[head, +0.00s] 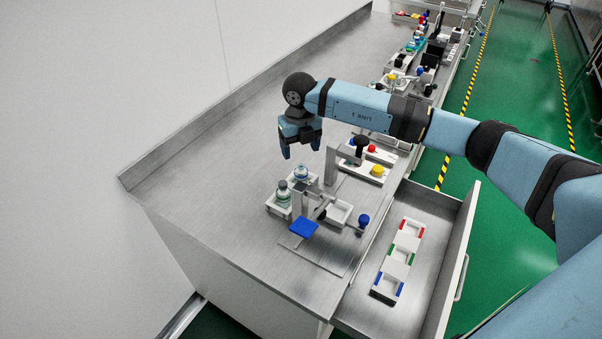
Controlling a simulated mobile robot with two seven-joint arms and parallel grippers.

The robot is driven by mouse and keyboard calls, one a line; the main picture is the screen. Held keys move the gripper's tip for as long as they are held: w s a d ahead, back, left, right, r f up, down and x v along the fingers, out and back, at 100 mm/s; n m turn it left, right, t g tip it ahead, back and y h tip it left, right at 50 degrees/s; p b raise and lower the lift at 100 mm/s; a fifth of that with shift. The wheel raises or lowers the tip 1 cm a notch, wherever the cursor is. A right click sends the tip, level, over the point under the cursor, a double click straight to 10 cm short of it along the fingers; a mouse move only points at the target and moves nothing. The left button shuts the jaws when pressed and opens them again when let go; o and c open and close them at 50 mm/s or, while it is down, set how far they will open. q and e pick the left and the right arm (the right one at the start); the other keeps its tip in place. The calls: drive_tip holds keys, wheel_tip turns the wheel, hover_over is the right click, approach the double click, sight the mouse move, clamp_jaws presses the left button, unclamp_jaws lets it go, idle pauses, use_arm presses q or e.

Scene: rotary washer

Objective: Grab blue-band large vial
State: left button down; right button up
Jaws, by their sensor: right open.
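Two vials stand in white holders on the steel counter (222,140). The rear vial (301,173) shows blue on its upper part. The front vial (282,191) looks grey-green; its band colour is too small to tell. My right gripper (301,151) points down above and slightly behind the rear vial, open, with nothing between its fingers. It looks apart from both vials. My left gripper is not in view.
A device with a blue pad (304,228) and blue knob (363,220) stands in front of the vials. An open drawer holds a white tray (401,255) with red, green and blue marks. A device with red and yellow buttons (377,170) stands to the right. The counter's left is clear.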

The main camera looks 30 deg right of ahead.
sight(301, 168)
wheel_tip(301, 168, down, 4)
drive_tip(key=shift+w+d+r, duration=0.1)
drive_tip(key=shift+f+p, duration=0.35)
drive_tip(key=shift+f, duration=0.2)
drive_tip(key=f, duration=0.4)
drive_tip(key=shift+w+d+f+p, duration=0.15)
drive_tip(key=shift+w+d+p, duration=0.2)
drive_tip(key=shift+p, duration=0.05)
drive_tip(key=shift+c, duration=0.5)
drive_tip(key=c, duration=0.9)
